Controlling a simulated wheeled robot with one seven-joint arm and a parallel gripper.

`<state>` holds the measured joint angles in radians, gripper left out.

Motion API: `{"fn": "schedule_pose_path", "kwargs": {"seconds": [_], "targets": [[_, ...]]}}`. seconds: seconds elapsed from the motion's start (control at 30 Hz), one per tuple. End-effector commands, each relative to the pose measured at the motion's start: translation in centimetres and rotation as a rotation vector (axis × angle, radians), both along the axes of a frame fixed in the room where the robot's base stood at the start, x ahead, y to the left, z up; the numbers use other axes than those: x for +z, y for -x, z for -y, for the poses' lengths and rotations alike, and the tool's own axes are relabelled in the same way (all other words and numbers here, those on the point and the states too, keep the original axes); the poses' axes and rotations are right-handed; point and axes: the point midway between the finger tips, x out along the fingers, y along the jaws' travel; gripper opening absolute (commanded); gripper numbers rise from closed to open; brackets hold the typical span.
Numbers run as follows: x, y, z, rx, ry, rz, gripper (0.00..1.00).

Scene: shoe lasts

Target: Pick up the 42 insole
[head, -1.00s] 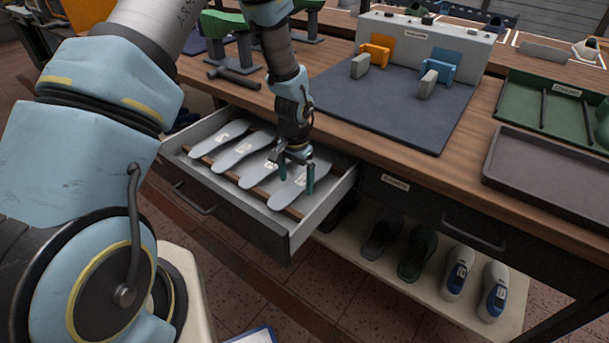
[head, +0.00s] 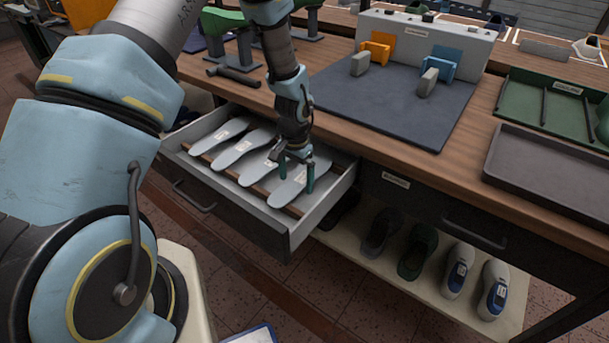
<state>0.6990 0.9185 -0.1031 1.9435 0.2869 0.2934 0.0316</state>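Several grey insoles lie side by side in an open drawer (head: 300,228) under the workbench. Each carries a small white label, but the numbers are too small to read, so I cannot tell which is the 42. My gripper (head: 296,178) points down over the rightmost insole (head: 286,194), with its green-tipped fingers spread apart. The fingers appear to stand on either side of that insole; whether they touch it is unclear. Part of this insole is hidden behind the gripper. The insole beside it (head: 254,174) and the leftmost one (head: 219,136) lie to the left.
The drawer walls surround the insoles closely. The bench top (head: 350,144) lies just behind the drawer, with a hammer (head: 233,76), a dark mat (head: 395,110) and a grey tray (head: 550,175). Shoes (head: 458,271) stand on the shelf below right.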

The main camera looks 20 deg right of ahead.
Motion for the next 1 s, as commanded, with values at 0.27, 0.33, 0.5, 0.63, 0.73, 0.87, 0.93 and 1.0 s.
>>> {"fn": "schedule_pose_path", "kwargs": {"seconds": [0.27, 0.33, 0.5, 0.63, 0.73, 0.87, 0.93, 1.0], "targets": [[0.00, 0.00, 0.00, 0.000, 0.000, 0.000, 0.69], [0.00, 0.00, 0.00, 0.000, 0.000, 0.000, 0.61], [0.00, 0.00, 0.00, 0.000, 0.000, 0.000, 0.41], [0.01, 0.00, 0.00, 0.000, 0.000, 0.000, 0.27], [0.01, 0.01, 0.00, 0.000, 0.000, 0.000, 0.16], [0.01, 0.00, 0.00, 0.000, 0.000, 0.000, 0.11], [0.01, 0.00, 0.00, 0.000, 0.000, 0.000, 0.11], [0.07, 0.00, 0.01, 0.000, 0.000, 0.000, 0.11]]}}
